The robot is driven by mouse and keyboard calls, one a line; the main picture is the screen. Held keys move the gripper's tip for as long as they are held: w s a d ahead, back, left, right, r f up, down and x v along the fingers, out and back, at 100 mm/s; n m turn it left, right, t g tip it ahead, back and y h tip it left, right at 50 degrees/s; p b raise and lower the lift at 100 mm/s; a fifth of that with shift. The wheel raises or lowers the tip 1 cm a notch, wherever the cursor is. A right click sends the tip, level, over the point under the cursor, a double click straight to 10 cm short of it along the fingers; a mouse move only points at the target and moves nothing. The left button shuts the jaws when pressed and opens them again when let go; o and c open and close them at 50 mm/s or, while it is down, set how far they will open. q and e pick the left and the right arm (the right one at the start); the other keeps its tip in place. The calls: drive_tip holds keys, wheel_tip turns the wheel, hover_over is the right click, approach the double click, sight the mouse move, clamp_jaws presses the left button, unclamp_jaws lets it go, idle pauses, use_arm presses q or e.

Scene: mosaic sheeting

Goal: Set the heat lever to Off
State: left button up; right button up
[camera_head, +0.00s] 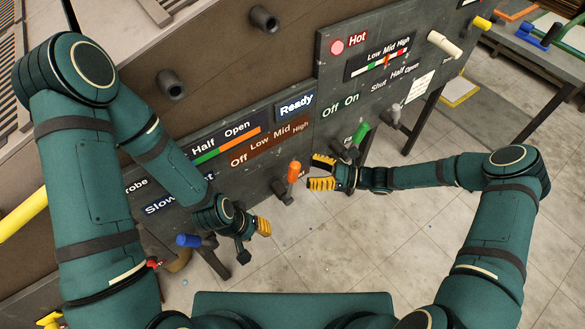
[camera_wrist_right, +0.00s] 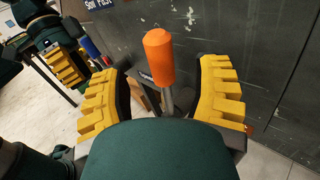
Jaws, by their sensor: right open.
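The heat lever (camera_head: 294,170) has an orange handle on a short metal stem. It juts from the dark panel below the brown "Off Low Mid High" strip (camera_head: 270,144), towards that strip's right end. My right gripper (camera_head: 315,172) is open just right of it, its yellow fingers pointing at it. In the right wrist view the orange handle (camera_wrist_right: 160,57) stands between the two spread fingers, with a gap on each side. My left gripper (camera_head: 258,227) hangs low, left of the lever; its jaw opening is unclear. It also shows in the right wrist view (camera_wrist_right: 68,68).
A green lever (camera_head: 360,132) is close behind my right gripper, with a grey lever (camera_head: 392,117) beyond. A blue lever (camera_head: 190,240) sits lower left by my left arm. A white lever (camera_head: 443,43) is at upper right. The tiled floor (camera_head: 400,235) in front is open.

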sight(293, 169)
drive_tip(key=a, duration=0.5)
drive_tip(key=shift+w+a, duration=0.4)
clamp_jaws()
